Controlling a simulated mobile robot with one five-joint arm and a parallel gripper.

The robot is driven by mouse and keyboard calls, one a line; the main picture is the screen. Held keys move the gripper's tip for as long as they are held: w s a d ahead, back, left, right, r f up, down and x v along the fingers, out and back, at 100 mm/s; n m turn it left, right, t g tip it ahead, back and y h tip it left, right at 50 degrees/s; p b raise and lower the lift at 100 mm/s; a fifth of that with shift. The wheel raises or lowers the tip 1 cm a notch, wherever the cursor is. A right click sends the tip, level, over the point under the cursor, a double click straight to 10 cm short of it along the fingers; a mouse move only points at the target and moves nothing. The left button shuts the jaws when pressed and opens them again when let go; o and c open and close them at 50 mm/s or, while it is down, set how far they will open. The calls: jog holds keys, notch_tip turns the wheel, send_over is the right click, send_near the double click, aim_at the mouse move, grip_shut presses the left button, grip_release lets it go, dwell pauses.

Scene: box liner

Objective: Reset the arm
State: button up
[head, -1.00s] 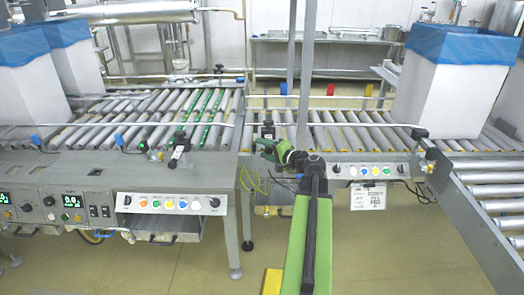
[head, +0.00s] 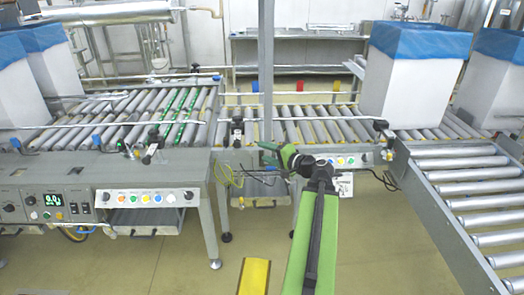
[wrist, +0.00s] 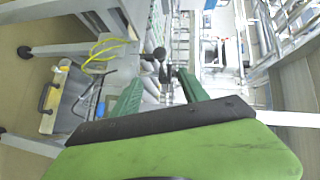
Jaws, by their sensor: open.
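My green arm reaches forward from the bottom middle in the head view. My gripper (head: 268,150) is at its far end, in front of the near edge of the roller conveyor. In the wrist view my gripper (wrist: 158,92) shows two green fingers spread apart with nothing held between them. The fingertips point toward the conveyor's frame and rollers. In the head view the fingers are small and partly hidden behind the wrist.
White boxes with blue liners (head: 408,88) stand on the roller conveyor (head: 300,130) at right and left. A control panel (head: 150,198) is at left. A side conveyor (head: 470,190) slopes along the right. Yellow cables (wrist: 105,50) hang near my gripper.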

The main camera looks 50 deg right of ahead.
jog(key=shift+w+a, duration=0.2)
jog(key=shift+a, duration=0.3)
